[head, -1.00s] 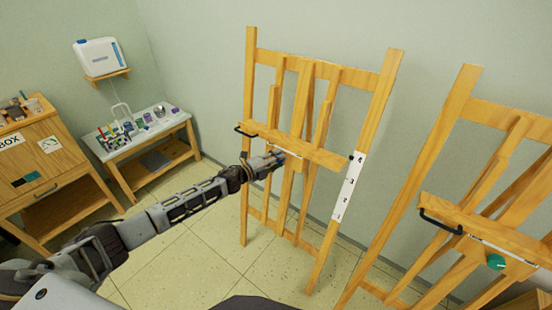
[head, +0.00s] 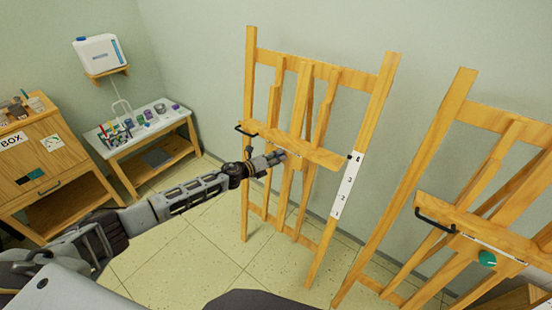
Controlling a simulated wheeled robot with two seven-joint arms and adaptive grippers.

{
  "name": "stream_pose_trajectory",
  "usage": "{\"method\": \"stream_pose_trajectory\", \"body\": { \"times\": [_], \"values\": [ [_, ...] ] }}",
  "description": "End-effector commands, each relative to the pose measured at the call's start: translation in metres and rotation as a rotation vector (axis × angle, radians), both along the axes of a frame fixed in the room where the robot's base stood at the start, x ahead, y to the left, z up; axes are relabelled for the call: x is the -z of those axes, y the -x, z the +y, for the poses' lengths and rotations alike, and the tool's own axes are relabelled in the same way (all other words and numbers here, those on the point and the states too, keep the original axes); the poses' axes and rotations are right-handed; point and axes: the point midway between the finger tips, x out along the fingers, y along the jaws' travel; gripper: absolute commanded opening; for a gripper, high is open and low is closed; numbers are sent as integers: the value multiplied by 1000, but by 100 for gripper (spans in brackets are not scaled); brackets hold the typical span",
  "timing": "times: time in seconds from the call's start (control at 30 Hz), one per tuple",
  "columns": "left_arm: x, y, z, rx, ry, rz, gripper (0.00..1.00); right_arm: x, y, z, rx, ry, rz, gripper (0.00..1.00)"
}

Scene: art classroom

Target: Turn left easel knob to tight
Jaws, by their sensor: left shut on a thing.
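The left easel (head: 253,90) is a light wooden frame standing by the wall, with a shelf bar (head: 318,152), a black handle (head: 243,131) and a numbered white strip (head: 346,187) on its right leg. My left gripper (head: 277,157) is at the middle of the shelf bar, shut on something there. The left easel's knob is hidden behind the gripper fingers. The right easel (head: 450,125) shows a green knob (head: 487,259) under its shelf bar. My right gripper is not in view.
A small table (head: 160,138) with paint jars and brushes stands at the back left. A wooden box cabinet (head: 45,165) stands at the far left. A white container (head: 99,50) sits on a wall shelf. Tiled floor (head: 190,240) is open before the easels.

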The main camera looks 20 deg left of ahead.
Motion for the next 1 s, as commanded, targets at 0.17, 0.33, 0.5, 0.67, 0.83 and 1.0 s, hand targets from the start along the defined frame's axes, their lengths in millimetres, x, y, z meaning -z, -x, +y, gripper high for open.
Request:
{"method": "stream_pose_trajectory", "body": {
  "times": [0.17,0.33,0.5,0.67,0.83,1.0],
  "values": [
    [-3,-1,0,-2,2,-4,38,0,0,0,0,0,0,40],
    [-2,-1,0,-1,2,-3,58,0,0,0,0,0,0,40],
    [-2,-1,0,-1,2,-2,58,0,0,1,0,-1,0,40],
    [-2,-1,0,-1,2,-2,58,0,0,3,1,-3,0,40],
    [-2,1,1,-1,3,-2,58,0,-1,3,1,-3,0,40],
    [-3,7,5,-1,2,-1,58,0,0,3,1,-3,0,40]
  ]
}}
